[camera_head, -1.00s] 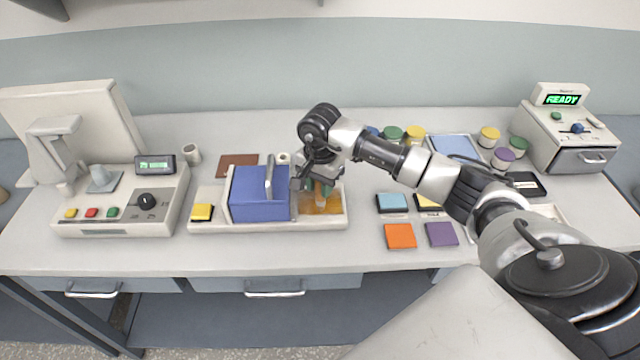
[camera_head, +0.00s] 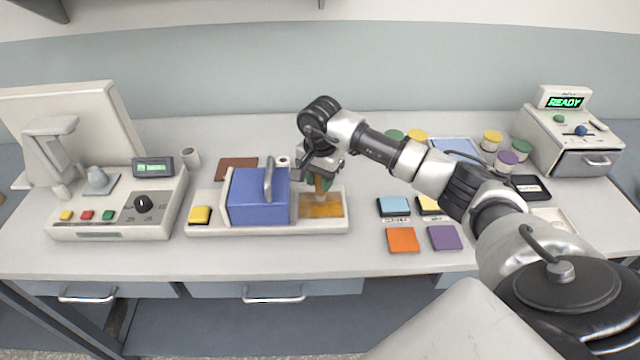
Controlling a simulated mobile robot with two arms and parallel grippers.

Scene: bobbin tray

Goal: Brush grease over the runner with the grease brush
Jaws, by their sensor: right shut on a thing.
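My right gripper (camera_head: 322,166) is shut on the grease brush (camera_head: 322,184), which points down. Only the lower part of the brush shows below the jaws; the arm hides the rest. The brush is over the far part of an orange-brown strip (camera_head: 322,211), which appears to be the runner. This strip lies at the right end of a white base, beside a blue block. I cannot tell whether the bristles touch it. My left gripper is not in view.
The blue block (camera_head: 258,198) with its upright handle stands just left of the brush. A yellow block (camera_head: 200,215) sits at the base's left end. Coloured pads, such as an orange one (camera_head: 403,240), lie to the right. Several jars stand behind my right arm.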

